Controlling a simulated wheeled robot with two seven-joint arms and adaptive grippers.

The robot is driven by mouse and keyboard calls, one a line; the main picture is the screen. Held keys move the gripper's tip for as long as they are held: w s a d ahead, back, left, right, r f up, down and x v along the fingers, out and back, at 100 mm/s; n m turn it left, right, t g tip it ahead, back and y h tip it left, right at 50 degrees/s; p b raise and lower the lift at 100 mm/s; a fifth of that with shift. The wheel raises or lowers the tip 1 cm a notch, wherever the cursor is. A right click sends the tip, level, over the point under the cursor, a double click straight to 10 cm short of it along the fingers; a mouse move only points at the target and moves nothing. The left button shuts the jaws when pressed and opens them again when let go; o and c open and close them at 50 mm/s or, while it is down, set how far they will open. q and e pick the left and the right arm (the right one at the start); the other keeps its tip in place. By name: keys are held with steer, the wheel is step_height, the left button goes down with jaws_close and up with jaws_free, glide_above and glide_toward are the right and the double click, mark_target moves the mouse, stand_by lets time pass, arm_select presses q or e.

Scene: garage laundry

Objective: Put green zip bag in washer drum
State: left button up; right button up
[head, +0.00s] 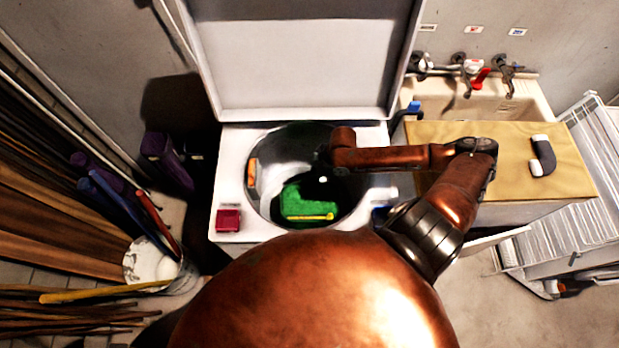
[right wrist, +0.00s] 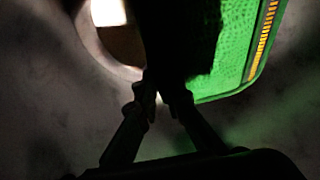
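The washer drum (head: 285,148) is open under the raised lid. The green zip bag (head: 305,199), with a yellow zip along one edge, shows inside the drum opening. My right gripper (head: 322,172) reaches down into the drum by the bag's far side; its fingers are dark there. In the right wrist view, the fingers of my right gripper (right wrist: 163,93) come close together at the edge of the bag (right wrist: 236,50). They look shut on it, though a dark area hides the contact. Whether the bag touches the drum floor is unclear. My left gripper is not in view.
An orange item (head: 252,173) shows at the drum's left wall. A red box (head: 228,220) sits on the washer's front left corner. The raised lid (head: 300,60) stands behind. A wooden-topped counter (head: 515,180) and sink (head: 520,98) are at right.

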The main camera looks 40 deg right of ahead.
steer(key=o, duration=0.4)
steer(key=shift+r, duration=0.3)
steer(key=p+v, duration=0.3)
steer(key=v, duration=0.9)
steer(key=shift+r, duration=0.35)
